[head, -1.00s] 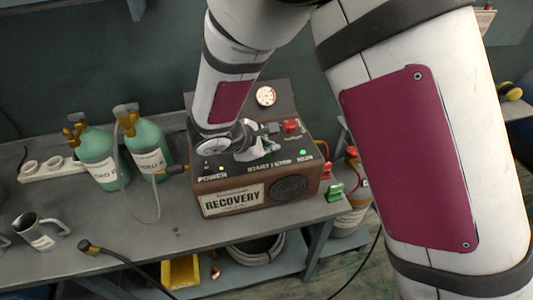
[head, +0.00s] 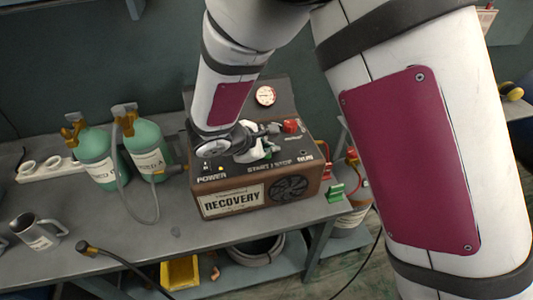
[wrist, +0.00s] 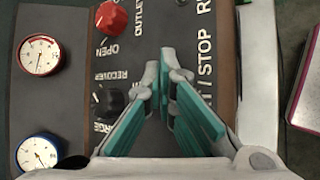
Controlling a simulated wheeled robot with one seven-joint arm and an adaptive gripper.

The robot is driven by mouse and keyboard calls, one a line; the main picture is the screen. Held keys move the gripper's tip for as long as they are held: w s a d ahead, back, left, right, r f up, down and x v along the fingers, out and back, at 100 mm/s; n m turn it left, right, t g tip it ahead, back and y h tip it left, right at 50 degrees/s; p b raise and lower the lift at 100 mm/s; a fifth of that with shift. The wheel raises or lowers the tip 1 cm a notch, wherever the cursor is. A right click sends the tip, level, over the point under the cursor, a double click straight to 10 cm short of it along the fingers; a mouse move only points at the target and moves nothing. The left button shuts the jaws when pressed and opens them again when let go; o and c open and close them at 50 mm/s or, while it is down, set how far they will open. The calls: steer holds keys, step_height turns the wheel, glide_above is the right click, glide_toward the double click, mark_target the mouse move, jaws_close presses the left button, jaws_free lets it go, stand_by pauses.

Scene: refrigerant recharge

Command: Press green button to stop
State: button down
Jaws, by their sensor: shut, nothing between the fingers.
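The recovery machine (head: 265,195) is a brown box with a black top panel on the bench. Its START / STOP label shows on the top in the head view, and in the wrist view (wrist: 207,65). My gripper (head: 272,142) is low over the panel. In the wrist view its teal-padded fingers (wrist: 160,58) are shut and empty, close beside the START / STOP lettering. Contact cannot be told.
A red knob (wrist: 111,16) and a black knob (wrist: 106,101) stand on the panel near the fingers. Two gauges (wrist: 40,55) are at left. Green cylinders (head: 93,157), a mug (head: 36,232) and a hose (head: 120,259) are on the bench's left part.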

mark_target(269, 156)
steer(key=shift+r, duration=0.5)
step_height(269, 156, up, 6)
steer(key=p, duration=0.2)
steer(key=shift+p, duration=0.4)
stand_by(0.4)
